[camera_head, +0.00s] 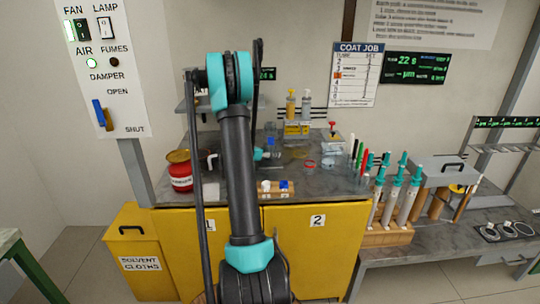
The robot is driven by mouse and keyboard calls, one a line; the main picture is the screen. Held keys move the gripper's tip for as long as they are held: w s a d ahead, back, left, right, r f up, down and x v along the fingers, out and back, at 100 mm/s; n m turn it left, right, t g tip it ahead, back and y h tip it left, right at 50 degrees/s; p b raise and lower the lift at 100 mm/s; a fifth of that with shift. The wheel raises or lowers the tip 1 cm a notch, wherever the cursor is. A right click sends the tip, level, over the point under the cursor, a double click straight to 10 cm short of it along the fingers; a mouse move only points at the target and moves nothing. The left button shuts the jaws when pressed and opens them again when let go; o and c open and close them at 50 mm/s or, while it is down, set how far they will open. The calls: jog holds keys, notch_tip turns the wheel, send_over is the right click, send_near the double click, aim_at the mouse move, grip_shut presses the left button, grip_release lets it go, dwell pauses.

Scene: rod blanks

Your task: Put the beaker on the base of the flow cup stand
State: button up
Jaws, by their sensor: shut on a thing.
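My own raised arm stands in the middle of the view and hides much of the bench behind it. My gripper's jaws and whatever they hold are hidden behind the arm. A small teal part shows just right of the arm, low over the bench, but I cannot tell whether it belongs to the gripper. Beside it is a small clear and blue vessel (271,143), too small to identify as the beaker. A grey raised shelf or stand (186,106) shows partly left of the arm; I cannot tell whether it is the flow cup stand.
The grey bench top (340,184) holds a red tin (180,172) at left and a wooden block (275,188) at the front. A yellow bottle rack (297,128), a red ring (310,163) and several upright pens stand behind and right. A wooden rack (386,236) holds teal-topped tubes.

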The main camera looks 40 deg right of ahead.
jog(key=shift+f, duration=0.35)
jog(key=shift+s+f, duration=0.1)
jog(key=shift+f, duration=0.05)
jog(key=o, duration=1.2)
jog(key=shift+c, duration=0.2)
jog(key=shift+a+r, duration=0.25)
jog(key=shift+a, duration=0.05)
jog(key=shift+v, duration=3.45)
